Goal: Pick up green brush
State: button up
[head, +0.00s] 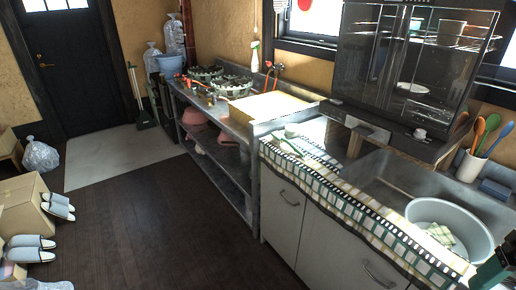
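I cannot tell for sure which thing is the green brush. A dark green broom-like brush (145,119) with a long upright handle stands on the floor by the far wall, right of the black door. A small pale green and white item (254,56) hangs on the wall above the stove counter; it is too small to identify. A dark green object (496,268) is partly cut off at the bottom right corner, beside the sink basin; its shape is unclear. My gripper is not in view.
A metal counter (250,127) with shelves and a cabinet with a sink (395,178) line the right side. A round basin (418,207) sits in the sink. Cardboard boxes (30,208) and slippers (58,205) are at left. The dark wooden floor (150,225) between is clear.

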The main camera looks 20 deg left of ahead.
aim_at(278, 137)
jog(key=u, duration=1.6)
jog(key=k, duration=0.65)
jog(key=z, duration=0.85)
jog(key=i, duration=1)
jog(key=u, duration=0.05)
jog(key=k, duration=0.65)
jog(key=u, duration=0.55)
jog(key=i, duration=0.65)
jog(key=u, duration=0.45)
